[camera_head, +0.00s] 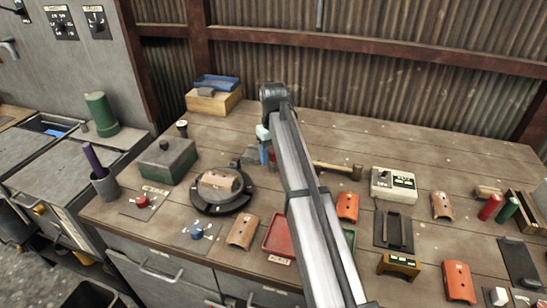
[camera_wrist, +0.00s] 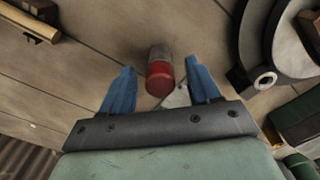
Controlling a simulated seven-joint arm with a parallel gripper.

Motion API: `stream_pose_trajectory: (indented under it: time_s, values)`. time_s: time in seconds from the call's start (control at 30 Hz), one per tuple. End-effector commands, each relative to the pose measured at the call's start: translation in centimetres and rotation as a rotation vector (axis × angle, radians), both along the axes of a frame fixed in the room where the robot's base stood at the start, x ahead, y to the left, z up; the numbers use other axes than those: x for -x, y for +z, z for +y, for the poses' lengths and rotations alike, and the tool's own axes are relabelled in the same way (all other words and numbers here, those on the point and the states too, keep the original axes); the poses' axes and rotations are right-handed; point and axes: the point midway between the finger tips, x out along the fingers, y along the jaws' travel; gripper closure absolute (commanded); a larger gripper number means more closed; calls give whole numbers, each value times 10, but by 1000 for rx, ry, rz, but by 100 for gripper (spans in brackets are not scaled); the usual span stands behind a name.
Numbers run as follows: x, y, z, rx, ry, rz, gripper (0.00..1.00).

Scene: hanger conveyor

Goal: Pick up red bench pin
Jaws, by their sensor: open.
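The red bench pin (camera_wrist: 159,80) shows in the wrist view as a short cylinder with a red end and a greyish-brown end. It lies between the two blue fingers of my gripper (camera_wrist: 161,68), with a gap visible on both sides. My gripper is open and holds nothing. In the head view my gripper (camera_head: 265,157) is low over the back middle of the bench, and a bit of red (camera_head: 272,154) shows beside its blue finger. My arm hides part of that spot. I cannot tell whether the pin stands upright or is tilted.
A round dark turntable (camera_head: 243,201) with a tan part stands left of my gripper. A wooden hammer (camera_head: 340,170) lies to the right. A green block (camera_head: 168,162) is farther left. Another red cylinder (camera_head: 490,207) and a green one (camera_head: 508,211) stand far right. The bench's back strip is mostly clear.

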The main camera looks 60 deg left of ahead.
Motion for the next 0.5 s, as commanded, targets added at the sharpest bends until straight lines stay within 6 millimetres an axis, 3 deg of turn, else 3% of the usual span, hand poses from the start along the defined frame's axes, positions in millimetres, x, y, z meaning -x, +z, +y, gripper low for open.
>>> stream_pose_trajectory:
  time_s: [0.13, 0.37, 0.5]
  values:
    - [0, -16, 0, 0, 0, 0, 39]
    - [0, -17, 0, 0, 0, 0, 39]
    - [0, -17, 0, 0, 0, 0, 52]
